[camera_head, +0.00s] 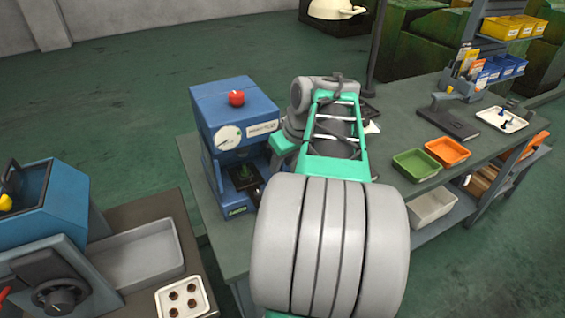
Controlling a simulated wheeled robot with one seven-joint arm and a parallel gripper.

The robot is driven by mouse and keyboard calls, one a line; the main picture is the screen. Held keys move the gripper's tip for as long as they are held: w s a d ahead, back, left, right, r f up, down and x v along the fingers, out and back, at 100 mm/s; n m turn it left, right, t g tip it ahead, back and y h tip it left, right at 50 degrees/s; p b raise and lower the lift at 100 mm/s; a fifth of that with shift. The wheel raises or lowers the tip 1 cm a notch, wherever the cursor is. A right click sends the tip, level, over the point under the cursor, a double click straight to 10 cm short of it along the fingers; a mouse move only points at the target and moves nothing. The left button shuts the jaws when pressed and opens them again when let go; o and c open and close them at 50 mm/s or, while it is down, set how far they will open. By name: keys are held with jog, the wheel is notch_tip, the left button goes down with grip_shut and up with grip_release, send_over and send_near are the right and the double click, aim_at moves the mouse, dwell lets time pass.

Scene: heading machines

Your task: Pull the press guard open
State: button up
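The blue press (236,140) stands on the grey-green bench left of my arm. It has a red knob (236,98) on top and a white round dial on its front. Its front opening shows a dark bed with something green inside. I cannot make out the guard clearly, or whether it is open or shut. My arm reaches over the bench and bends down close to the press's right side. The end of my arm is mostly hidden behind my own links. A dark piece beside the opening may be gripper or press; I cannot tell whether anything is held.
A green tray (416,165), an orange tray (448,151) and a white bin (431,208) are on the right. A blue machine (38,205), a grey tray (140,254) and a white parts tray (187,298) are at lower left. Open floor lies behind the press.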

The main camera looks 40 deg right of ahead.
jog(key=shift+f, duration=0.1)
grip_shut()
dwell(1.4)
